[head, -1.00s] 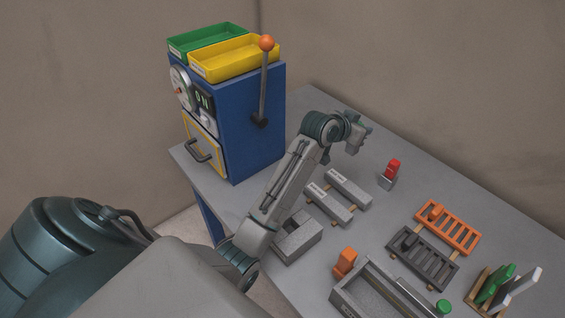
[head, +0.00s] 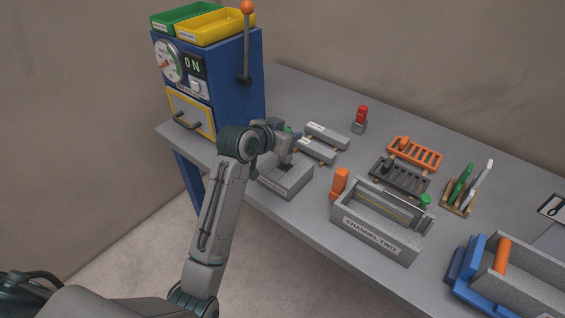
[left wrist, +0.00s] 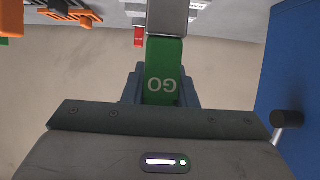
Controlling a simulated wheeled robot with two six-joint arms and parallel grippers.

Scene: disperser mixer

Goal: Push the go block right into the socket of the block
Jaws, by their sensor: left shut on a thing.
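The go block is a green piece marked GO (left wrist: 164,72) with a grey end (left wrist: 167,18), seen in the left wrist view. My left gripper (left wrist: 161,92) is shut on its green part, with a finger on each side. In the head view, my left gripper (head: 286,141) is at the back edge of a grey block (head: 287,181) near the table's front edge. A bit of green shows beside the fingers. My gripper and wrist cover part of that block's top, so the socket is hidden. I cannot tell whether the go block touches it. My right gripper is not in view.
Two long grey bars (head: 327,136) lie just behind the block. A blue machine (head: 237,80) with a lever stands at the left. An orange piece (head: 339,184) and the Channel Two trough (head: 375,237) are to the right. A red-topped grey piece (head: 360,120) stands behind.

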